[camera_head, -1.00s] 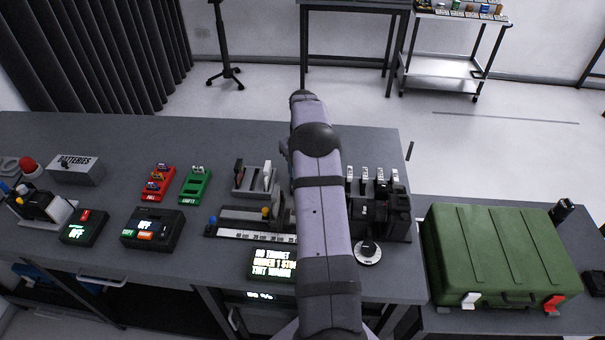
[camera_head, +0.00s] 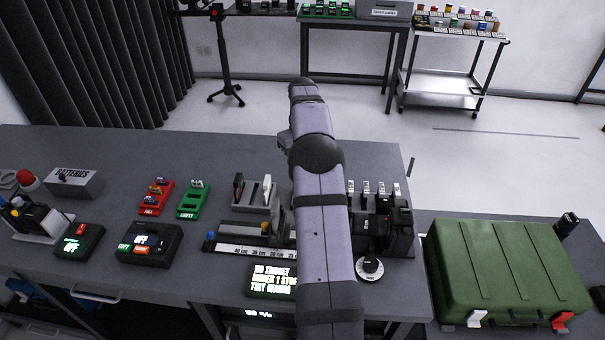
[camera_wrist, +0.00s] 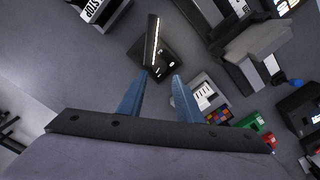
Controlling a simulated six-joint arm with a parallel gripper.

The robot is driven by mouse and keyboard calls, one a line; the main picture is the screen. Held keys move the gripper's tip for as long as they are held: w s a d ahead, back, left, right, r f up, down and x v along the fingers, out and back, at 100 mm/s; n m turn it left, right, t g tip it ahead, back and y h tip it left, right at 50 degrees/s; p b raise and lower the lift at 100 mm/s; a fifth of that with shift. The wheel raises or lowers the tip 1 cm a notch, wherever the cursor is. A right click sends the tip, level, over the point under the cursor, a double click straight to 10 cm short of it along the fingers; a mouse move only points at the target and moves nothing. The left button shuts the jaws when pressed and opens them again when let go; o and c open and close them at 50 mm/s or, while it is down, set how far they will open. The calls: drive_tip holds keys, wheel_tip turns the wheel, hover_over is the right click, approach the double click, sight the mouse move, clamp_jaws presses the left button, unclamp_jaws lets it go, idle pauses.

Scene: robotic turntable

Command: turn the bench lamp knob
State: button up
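A round black knob on a pale marked dial (camera_head: 369,268) sits near the bench's front edge, just right of my arm in the head view. I cannot read a label on it, so I cannot tell if it is the bench lamp knob. In the wrist view my gripper (camera_wrist: 158,77) has two blue fingers standing apart with nothing held between them. A black device with a bright strip (camera_wrist: 155,45) lies past the fingertips. My arm hides part of the bench in the head view, and my fingers are not clearly visible there.
A lit text display (camera_head: 272,279) and a ruler rail (camera_head: 243,250) lie left of my arm. Black devices (camera_head: 398,228) stand behind the dial. A green case (camera_head: 505,270) is at the right. A batteries box (camera_head: 73,183) and red and green trays (camera_head: 193,201) are farther left.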

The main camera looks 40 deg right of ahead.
drive_tip(key=w+a+r+n+p, duration=0.1)
drive_tip(key=a+r+n+p, duration=0.1)
drive_tip(key=a+r, duration=0.5)
drive_tip(key=s+d+f+n+h, duration=0.1)
drive_tip(key=f+n, duration=0.3)
drive_tip(key=n, duration=0.6)
drive_tip(key=s+d+f+n+t+h, duration=0.1)
drive_tip(key=d+f+n+h, duration=0.1)
drive_tip(key=n, duration=0.8)
drive_tip(key=shift+d+f+h, duration=0.15)
drive_tip(key=shift+f+h, duration=0.55)
drive_tip(key=shift+f, duration=0.15)
drive_tip(key=shift+p+x, duration=1.05)
drive_tip(key=shift+x, duration=2.6)
